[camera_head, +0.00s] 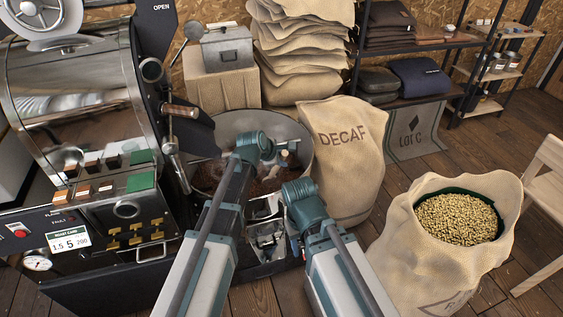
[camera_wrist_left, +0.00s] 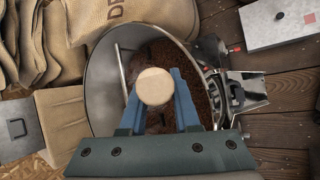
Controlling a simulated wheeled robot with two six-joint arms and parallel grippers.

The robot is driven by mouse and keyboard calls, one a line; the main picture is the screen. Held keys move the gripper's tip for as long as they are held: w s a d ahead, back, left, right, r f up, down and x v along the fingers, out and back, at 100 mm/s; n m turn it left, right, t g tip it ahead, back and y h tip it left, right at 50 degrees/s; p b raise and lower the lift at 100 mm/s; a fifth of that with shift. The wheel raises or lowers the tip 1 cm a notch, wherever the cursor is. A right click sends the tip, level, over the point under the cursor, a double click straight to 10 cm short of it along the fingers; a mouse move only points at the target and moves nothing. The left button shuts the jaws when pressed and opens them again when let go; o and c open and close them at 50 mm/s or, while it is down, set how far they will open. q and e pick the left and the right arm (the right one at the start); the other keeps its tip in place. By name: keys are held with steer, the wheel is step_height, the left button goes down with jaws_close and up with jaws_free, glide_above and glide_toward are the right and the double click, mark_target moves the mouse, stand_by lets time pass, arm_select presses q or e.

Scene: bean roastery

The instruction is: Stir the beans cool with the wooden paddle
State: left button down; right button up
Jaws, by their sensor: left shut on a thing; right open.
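The round metal cooling bin (camera_head: 307,140) stands in front of the roaster, with dark brown beans (camera_head: 208,177) inside. In the left wrist view the bin's wall (camera_wrist_left: 101,82) curves around the beans (camera_wrist_left: 170,58). My left gripper (camera_head: 283,157) is over the bin, shut on the wooden paddle. The paddle's pale round handle end (camera_wrist_left: 154,86) shows between the blue fingers; its lower part is mostly hidden below.
The roaster (camera_head: 85,135) with its control panel stands close on the left. A DECAF sack (camera_head: 345,165) stands right beside the bin. An open sack of pale green beans (camera_head: 410,245) stands at right, near a wooden chair (camera_head: 548,190). Stacked sacks (camera_head: 300,50) are behind.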

arm_select(q)
steer(key=w+r+n+g+p, duration=0.2)
steer(key=w+n+p, duration=0.1)
steer(key=w, duration=0.4)
steer(key=shift+w+a+r+n+g+p, duration=0.2)
steer(key=shift+r+n+g+p, duration=0.1)
steer(key=shift+n, duration=0.1)
arm_select(e)
step_height(320, 180, up, 5)
steer(key=shift+f, duration=0.15)
arm_select(q)
steer(key=shift+f, duration=0.1)
step_height(320, 180, down, 4)
steer(key=b, duration=0.4)
arm_select(e)
step_height(320, 180, down, 4)
steer(key=shift+r, duration=0.1)
arm_select(q)
steer(key=shift+d, duration=0.1)
